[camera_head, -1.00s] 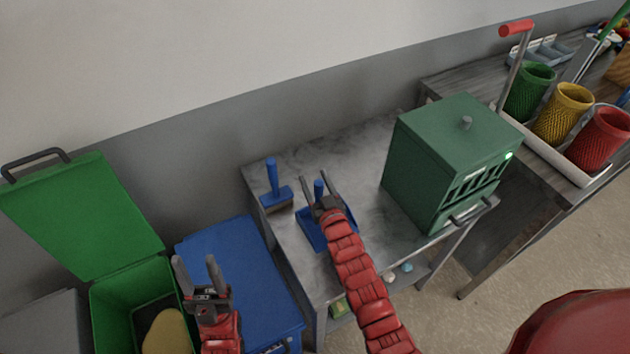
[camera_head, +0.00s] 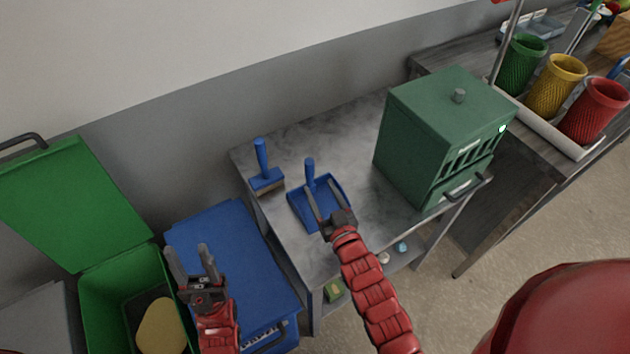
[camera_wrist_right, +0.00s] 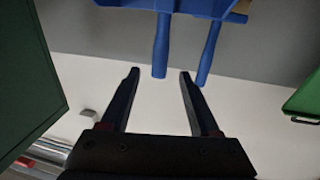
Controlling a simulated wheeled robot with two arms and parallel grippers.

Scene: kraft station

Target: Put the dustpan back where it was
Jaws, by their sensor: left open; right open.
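The blue dustpan (camera_head: 298,213) rests on the grey metal table, its handle (camera_head: 310,174) pointing toward the wall. A blue brush (camera_head: 264,172) stands to its left. My right gripper (camera_head: 319,188) is open and empty, with its fingers over the pan, in front of the handle. In the right wrist view, the dustpan handle (camera_wrist_right: 161,50) hangs beyond and between the open fingertips (camera_wrist_right: 159,73), apparently not gripped; the brush handle (camera_wrist_right: 208,55) shows beside it. My left gripper (camera_head: 189,250) is open and empty over the blue lid at lower left.
A green box (camera_head: 425,140) stands on the table right of the dustpan. A green bin (camera_head: 95,290) with its lid open and a blue container (camera_head: 225,240) stand at left. Green, yellow and red baskets (camera_head: 555,87) sit on the far right table.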

